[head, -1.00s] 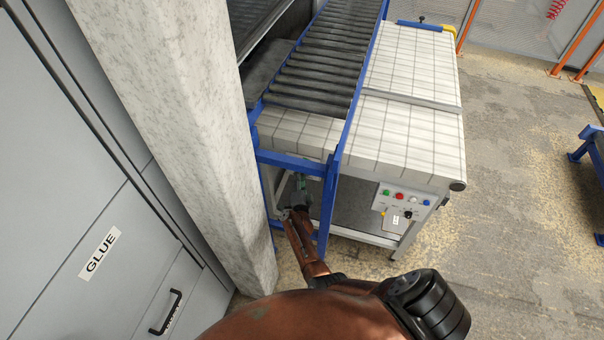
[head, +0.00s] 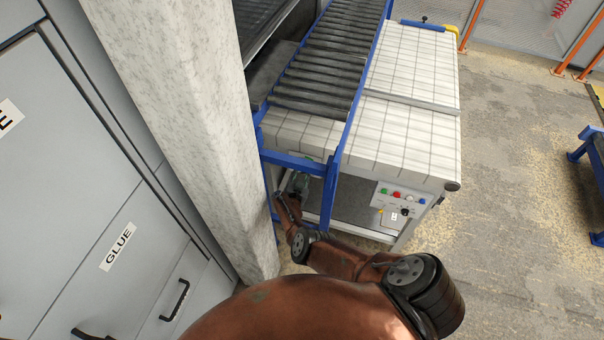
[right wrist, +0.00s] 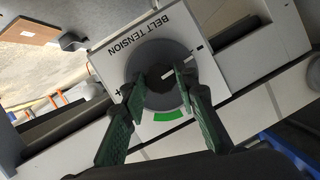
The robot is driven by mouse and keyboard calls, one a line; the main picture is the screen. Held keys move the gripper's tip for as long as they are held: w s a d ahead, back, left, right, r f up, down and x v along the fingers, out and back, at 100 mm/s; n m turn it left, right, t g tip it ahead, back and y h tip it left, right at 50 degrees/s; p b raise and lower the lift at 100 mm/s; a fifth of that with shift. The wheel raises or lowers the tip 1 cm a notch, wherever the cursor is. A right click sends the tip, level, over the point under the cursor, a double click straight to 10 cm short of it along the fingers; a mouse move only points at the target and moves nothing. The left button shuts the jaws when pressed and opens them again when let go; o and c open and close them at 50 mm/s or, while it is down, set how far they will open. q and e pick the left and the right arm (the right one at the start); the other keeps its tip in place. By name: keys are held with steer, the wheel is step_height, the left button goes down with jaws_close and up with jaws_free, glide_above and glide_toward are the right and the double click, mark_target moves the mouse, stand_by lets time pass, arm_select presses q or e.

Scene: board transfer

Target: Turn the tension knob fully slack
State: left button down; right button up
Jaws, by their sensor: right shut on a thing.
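The tension knob (right wrist: 146,96) is a dark grey dial on a white plate (right wrist: 104,64) marked BELT TENSION, seen in the right wrist view. A white line on the knob points to the right and slightly up in that view. A green mark (right wrist: 171,115) is on the plate beside the dial's lower edge. My right gripper (right wrist: 165,77) is shut on the knob, its two green fingers on either side of the knob's middle. In the head view my right gripper (head: 302,184) is under the conveyor's near end, partly hidden by the blue frame. My left gripper is not in view.
A roller conveyor (head: 320,70) with blue rails runs beside a white tiled table (head: 405,130). A control box (head: 400,198) with coloured buttons hangs at its near side. A pale pillar (head: 205,150) and grey cabinets (head: 85,215) stand close on the left.

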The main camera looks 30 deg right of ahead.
steer(key=shift+n, duration=0.4)
steer(key=shift+w, duration=0.1)
stand_by(0.3)
steer(key=o, duration=1.2)
steer(key=shift+g, duration=0.3)
steer(key=shift+c, duration=0.2)
steer(key=shift+r, duration=5.05)
steer(key=shift+h, duration=0.3)
